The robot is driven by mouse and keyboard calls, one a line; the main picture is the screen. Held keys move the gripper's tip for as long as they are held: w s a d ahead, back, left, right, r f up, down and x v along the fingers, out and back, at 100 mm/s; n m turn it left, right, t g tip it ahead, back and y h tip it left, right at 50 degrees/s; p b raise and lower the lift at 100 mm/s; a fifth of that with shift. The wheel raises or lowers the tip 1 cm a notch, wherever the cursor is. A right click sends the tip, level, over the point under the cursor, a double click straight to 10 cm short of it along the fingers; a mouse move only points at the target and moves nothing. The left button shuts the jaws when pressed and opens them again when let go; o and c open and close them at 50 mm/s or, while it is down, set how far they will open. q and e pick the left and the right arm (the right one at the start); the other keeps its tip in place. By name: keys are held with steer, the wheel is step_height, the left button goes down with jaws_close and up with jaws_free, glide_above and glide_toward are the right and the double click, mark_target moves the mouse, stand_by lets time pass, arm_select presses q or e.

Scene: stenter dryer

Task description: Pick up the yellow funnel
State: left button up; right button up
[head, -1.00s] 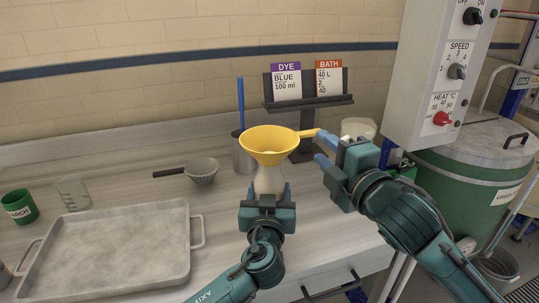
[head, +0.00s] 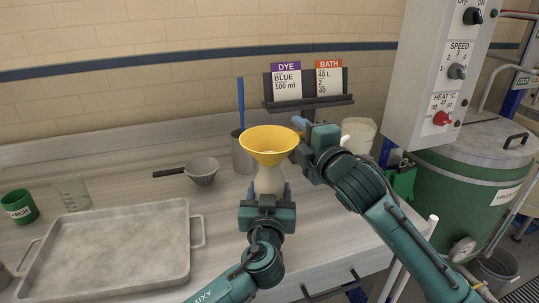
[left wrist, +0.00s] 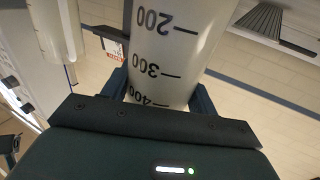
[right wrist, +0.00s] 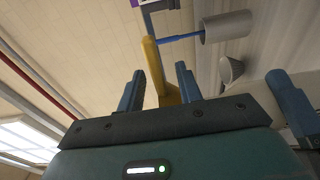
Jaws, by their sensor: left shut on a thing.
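The yellow funnel (head: 269,140) sits upright in the mouth of a whitish graduated bottle (head: 269,181). My left gripper (head: 268,196) is shut on this bottle, whose marks 200 to 400 show in the left wrist view (left wrist: 168,55). My right gripper (head: 300,140) is at the funnel's right side, where its handle sticks out. In the right wrist view the yellow handle (right wrist: 165,88) lies between the two open fingers, with a gap visible on one side. The right gripper hides most of the handle in the head view.
A metal cup (head: 243,152) with a blue rod and a card stand (head: 308,104) are behind. A white container (head: 359,134) stands right.

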jaws_close()
stand_by(0.3)
step_height(320, 180, up, 10)
arm_select(q)
steer(key=o, duration=1.3)
steer(key=shift+s, duration=0.1)
